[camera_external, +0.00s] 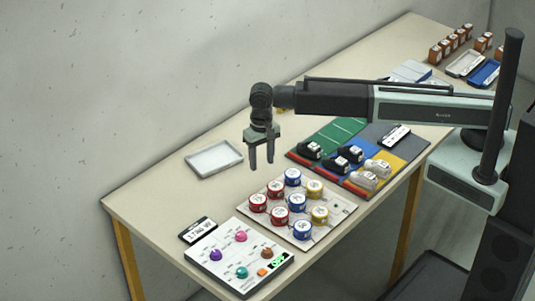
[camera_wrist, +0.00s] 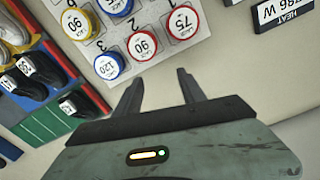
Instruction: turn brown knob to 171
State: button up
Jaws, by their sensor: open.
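The brown knob (camera_external: 267,253) sits on the white control panel (camera_external: 226,262) at the near end of the table, among purple, pink and teal knobs. The angle of its pointer is too small to read. My gripper (camera_external: 261,167) hangs open and empty above the table, beyond the knob and up from it in the outside view, clear of the panel. In the wrist view my gripper (camera_wrist: 161,82) shows two spread fingers with bare table between them. The brown knob does not show in the wrist view.
A board of red, blue and yellow round pieces (camera_external: 291,206) lies between my gripper and the panel's far side. A white tray (camera_external: 213,159) lies left. A coloured mat with shoes (camera_external: 343,155) lies right.

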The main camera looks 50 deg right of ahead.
jog(key=s+a+n, duration=0.3)
jog(key=s+a, duration=0.9)
jog(key=a, duration=0.4)
jog(key=n, duration=0.2)
send_near(267, 250)
jog(key=shift+s+f+p, duration=0.1)
jog(key=shift+p, duration=0.25)
notch_tip(267, 250, down, 8)
jog(key=b, duration=0.8)
grip_shut()
